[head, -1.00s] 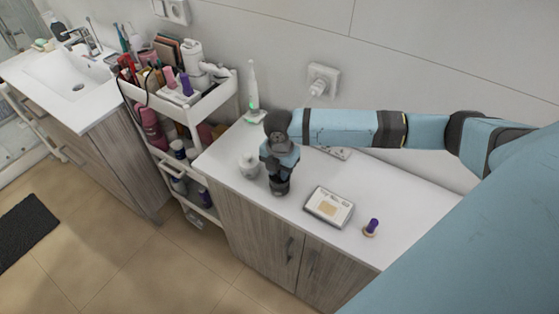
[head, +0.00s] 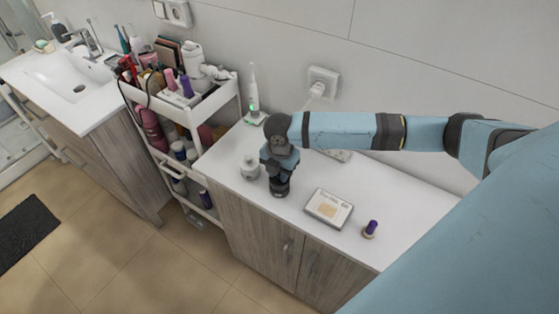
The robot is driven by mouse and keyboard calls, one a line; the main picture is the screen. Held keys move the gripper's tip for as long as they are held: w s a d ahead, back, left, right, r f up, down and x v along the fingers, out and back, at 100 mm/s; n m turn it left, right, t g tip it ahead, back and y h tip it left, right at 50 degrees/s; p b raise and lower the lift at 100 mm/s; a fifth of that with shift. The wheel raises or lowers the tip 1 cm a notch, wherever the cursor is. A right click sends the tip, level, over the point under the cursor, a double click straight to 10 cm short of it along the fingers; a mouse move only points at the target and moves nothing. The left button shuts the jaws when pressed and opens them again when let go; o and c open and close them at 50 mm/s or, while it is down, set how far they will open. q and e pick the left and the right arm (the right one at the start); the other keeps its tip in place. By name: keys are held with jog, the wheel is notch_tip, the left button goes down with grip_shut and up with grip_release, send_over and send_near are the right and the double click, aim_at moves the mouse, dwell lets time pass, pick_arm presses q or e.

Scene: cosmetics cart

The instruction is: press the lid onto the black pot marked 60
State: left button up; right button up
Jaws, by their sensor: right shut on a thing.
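My right gripper (head: 280,184) points down at the counter's left part, below the dark wrist and blue link of my right arm. It is shut on a small dark thing that I can barely separate from the fingers. I cannot tell the lid from the black pot here, and no "60" mark is readable. Any pot under the gripper is mostly hidden by it. A small whitish pot-like thing (head: 250,168) stands on the counter just left of the gripper, apart from it. My left gripper is not in view.
The white counter (head: 405,205) also bears a flat palette box (head: 329,208) and a purple-topped item (head: 370,229) to the right. An electric toothbrush (head: 253,90) stands at the back left. A crowded white cart (head: 215,100) adjoins the counter's left side.

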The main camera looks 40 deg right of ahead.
dwell(0.4)
jog(key=o, duration=1.4)
jog(key=shift+o, duration=0.2)
notch_tip(320, 180, up, 3)
jog(key=p, duration=0.3)
jog(key=shift+f, duration=0.2)
jog(key=shift+r+p, duration=0.45)
jog(key=shift+r, duration=1.75)
